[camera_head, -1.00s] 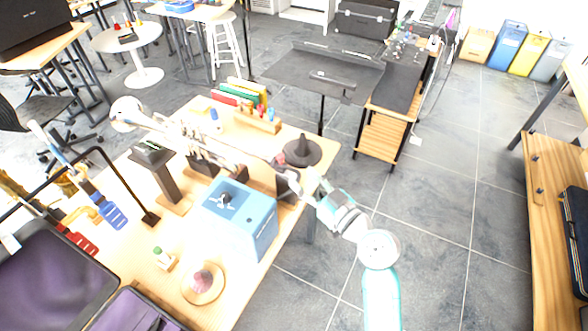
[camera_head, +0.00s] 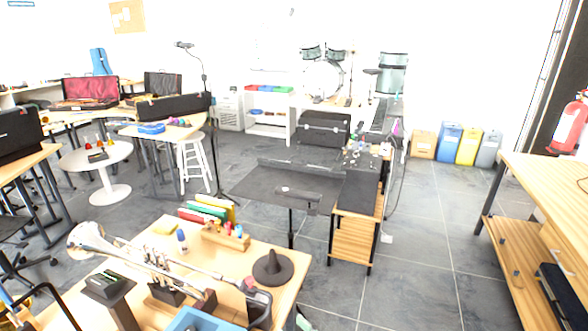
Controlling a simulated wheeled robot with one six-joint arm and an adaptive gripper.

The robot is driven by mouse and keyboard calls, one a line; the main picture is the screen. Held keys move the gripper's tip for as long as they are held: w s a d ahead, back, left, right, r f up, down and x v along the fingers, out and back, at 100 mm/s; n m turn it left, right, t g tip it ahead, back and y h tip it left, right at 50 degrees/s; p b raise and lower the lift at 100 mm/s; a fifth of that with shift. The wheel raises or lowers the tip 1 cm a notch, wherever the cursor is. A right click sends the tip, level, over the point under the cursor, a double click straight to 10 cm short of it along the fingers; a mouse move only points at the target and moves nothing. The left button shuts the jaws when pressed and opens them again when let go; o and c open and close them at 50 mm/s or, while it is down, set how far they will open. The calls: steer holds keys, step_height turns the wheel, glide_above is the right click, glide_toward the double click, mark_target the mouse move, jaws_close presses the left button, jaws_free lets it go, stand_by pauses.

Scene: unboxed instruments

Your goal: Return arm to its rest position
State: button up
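My gripper does not show in the head view. Only a small pale green sliver, probably part of my arm, peeks out at the bottom edge beside the wooden worktable (camera_head: 215,262). A long brass instrument (camera_head: 125,248) lies across dark stands on that table, with its bell at the left. A black cone stand (camera_head: 272,267) stands on the table's right side. The top of a blue box (camera_head: 190,321) is cut off by the bottom edge.
Right of the worktable is open grey floor (camera_head: 420,285). A black music stand (camera_head: 290,188) and a wooden shelf cart (camera_head: 355,235) stand behind it. A wooden bench (camera_head: 545,200) is at the right. Coloured bins (camera_head: 468,147) line the back wall.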

steer(key=s+d+f+m+t+h, duration=0.1)
steer(key=s+d+f+m+h, duration=0.3)
steer(key=s+d, duration=0.45)
steer(key=s+d+f+m+h, duration=0.2)
steer(key=s+d+f+h, duration=0.4)
steer(key=s, duration=0.6)
steer(key=s+d+r, duration=0.2)
steer(key=s+r, duration=0.2)
steer(key=s, duration=0.6)
steer(key=s+d+r+m+h, duration=0.1)
steer(key=s+r, duration=0.2)
steer(key=s, duration=0.7)
steer(key=shift+d+r+t, duration=0.35)
steer(key=shift+d+t, duration=0.05)
steer(key=shift+o, duration=0.5)
steer(key=shift+w, duration=0.1)
stand_by(0.6)
